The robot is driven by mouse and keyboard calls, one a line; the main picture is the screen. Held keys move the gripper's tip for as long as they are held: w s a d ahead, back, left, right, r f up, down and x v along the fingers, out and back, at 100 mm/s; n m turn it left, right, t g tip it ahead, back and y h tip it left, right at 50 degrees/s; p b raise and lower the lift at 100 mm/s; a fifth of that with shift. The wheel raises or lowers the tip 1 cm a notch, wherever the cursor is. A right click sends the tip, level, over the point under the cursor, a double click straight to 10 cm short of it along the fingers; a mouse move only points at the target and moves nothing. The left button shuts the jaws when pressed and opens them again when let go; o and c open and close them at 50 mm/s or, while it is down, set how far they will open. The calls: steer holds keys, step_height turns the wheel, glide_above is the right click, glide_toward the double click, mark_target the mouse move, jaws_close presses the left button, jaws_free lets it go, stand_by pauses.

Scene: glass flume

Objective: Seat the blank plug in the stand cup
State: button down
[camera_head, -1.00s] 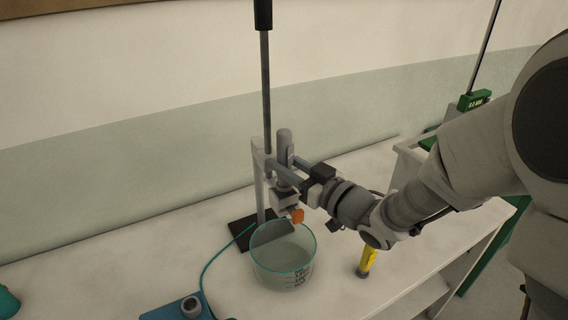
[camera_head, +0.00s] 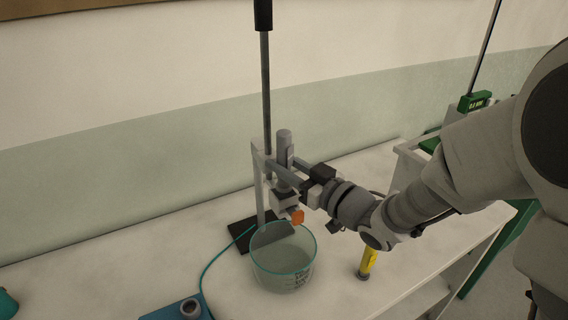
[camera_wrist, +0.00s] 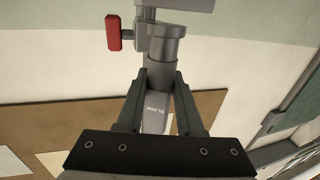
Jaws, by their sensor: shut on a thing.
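My gripper (camera_head: 288,173) is shut on the blank plug, a grey cylinder (camera_head: 284,144) held upright with its top above the fingers. In the wrist view the plug's "BLANK" lettering (camera_wrist: 153,108) shows between the two fingers of my gripper (camera_wrist: 160,78). The stand cup (camera_head: 284,200) is a pale grey holder with an orange-red knob (camera_head: 297,216), directly below the plug. In the wrist view the knob (camera_wrist: 113,33) is beside the grey collar at the plug's lower end. Whether that end is inside the cup, and how deep, I cannot tell.
The stand has a tall dark rod (camera_head: 266,100) and a black base (camera_head: 240,238). A glass beaker (camera_head: 284,266) stands below the cup. A yellow cylinder (camera_head: 367,264) is to the right. A blue plate with a grey ring (camera_head: 190,307) lies front left.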

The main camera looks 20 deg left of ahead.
mark_target(290, 189)
steer(key=shift+f+b, duration=2.85)
steer(key=shift+b, duration=0.15)
steer(key=shift+c, duration=2.3)
jaws_free()
steer(key=b+v, duration=0.6)
steer(key=v, duration=1.1)
steer(key=shift+d+b, duration=0.25)
steer(key=shift+b, duration=0.05)
